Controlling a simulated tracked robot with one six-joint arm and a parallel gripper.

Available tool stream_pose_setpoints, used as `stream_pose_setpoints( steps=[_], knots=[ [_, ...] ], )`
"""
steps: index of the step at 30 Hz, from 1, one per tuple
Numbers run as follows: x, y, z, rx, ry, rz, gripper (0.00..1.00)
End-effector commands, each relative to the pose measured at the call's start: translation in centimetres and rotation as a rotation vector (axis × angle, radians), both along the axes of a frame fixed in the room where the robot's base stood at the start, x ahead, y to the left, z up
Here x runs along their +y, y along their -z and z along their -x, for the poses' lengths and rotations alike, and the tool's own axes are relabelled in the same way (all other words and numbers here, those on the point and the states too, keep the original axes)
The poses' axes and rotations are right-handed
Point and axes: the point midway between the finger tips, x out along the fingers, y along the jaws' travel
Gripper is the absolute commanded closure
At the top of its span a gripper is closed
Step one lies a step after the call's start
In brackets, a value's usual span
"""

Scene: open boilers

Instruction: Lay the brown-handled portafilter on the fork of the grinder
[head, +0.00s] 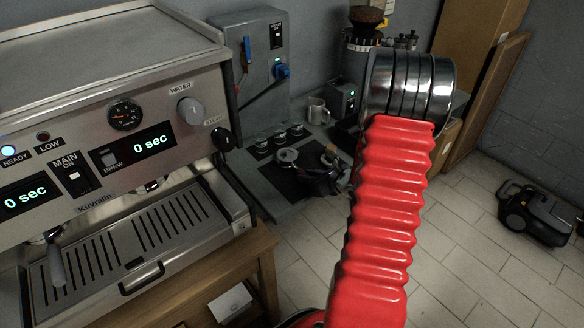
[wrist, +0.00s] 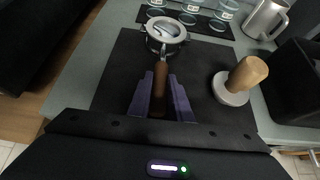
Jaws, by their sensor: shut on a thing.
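The brown-handled portafilter (wrist: 160,72) is in my gripper (wrist: 161,78) in the wrist view. The two purple fingers are shut on its handle, one on each side. Its round metal head points away from me, over the black mat. I cannot tell whether it touches the mat. In the head view my dark gripper (head: 322,178) is low over the counter, with the portafilter's metal head (head: 287,156) at its left. The grinder (head: 341,101) seems to stand at the back of the counter, partly behind my red arm. Its fork cannot be made out.
A wooden-handled tamper (wrist: 238,82) stands on the mat (wrist: 118,68), right of the portafilter. Several glass cups (wrist: 187,14) stand behind. A metal pitcher (wrist: 265,18) is at the back right. The espresso machine (head: 110,130) fills the left in the head view.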

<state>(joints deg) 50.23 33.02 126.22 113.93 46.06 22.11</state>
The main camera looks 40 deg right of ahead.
Motion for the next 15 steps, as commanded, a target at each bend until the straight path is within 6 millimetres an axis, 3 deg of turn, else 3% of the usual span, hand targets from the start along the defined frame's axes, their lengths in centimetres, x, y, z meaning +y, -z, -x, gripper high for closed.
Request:
stream_pose_setpoints(
  steps=[1, 15],
  knots=[
    [0.5, 1.2, 1.0, 0.034, 0.001, -0.011, 1.00],
    [0.4, -0.6, 0.8, 0.030, 0.003, -0.010, 1.00]
  ],
)
